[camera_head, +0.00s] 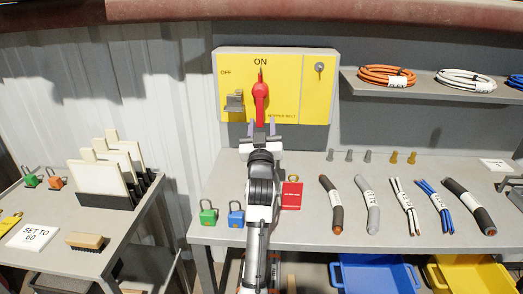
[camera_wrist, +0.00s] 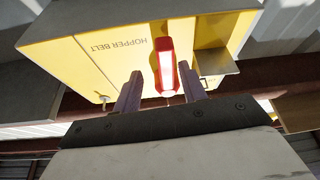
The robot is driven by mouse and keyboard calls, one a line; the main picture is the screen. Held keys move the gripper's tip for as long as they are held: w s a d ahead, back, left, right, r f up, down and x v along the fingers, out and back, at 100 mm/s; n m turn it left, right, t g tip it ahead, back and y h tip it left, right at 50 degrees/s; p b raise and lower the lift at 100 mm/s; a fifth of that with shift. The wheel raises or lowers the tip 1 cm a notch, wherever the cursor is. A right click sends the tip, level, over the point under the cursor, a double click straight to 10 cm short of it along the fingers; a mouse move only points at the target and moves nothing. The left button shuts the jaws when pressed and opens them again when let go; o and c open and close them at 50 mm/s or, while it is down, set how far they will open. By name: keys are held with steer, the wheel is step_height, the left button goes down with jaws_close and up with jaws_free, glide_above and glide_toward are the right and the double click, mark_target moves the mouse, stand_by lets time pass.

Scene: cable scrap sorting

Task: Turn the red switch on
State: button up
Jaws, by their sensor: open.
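The red switch (camera_head: 260,92) is on the yellow panel (camera_head: 287,88) on the wall. Its handle stands upright with its narrow end up at the word ON; OFF is printed at upper left. My gripper (camera_head: 262,129) is open just below the handle, fingers pointing at the panel. In the wrist view, the panel appears upside down, with HOPPER BELT lettering, and the red switch (camera_wrist: 165,66) shows between and beyond the two fingers of my gripper (camera_wrist: 161,88). I see no clear contact between fingers and handle.
A grey bracket (camera_head: 235,102) juts from the panel left of the switch, and a key lock (camera_head: 319,68) is at right. Below, the workbench (camera_head: 310,229) holds padlocks, a red tag (camera_head: 291,196) and several cable pieces. A shelf (camera_head: 428,92) with coiled cables is at right.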

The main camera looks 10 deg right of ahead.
steer(key=b+v, duration=0.2)
steer(key=v, duration=0.9)
steer(key=shift+f, duration=0.1)
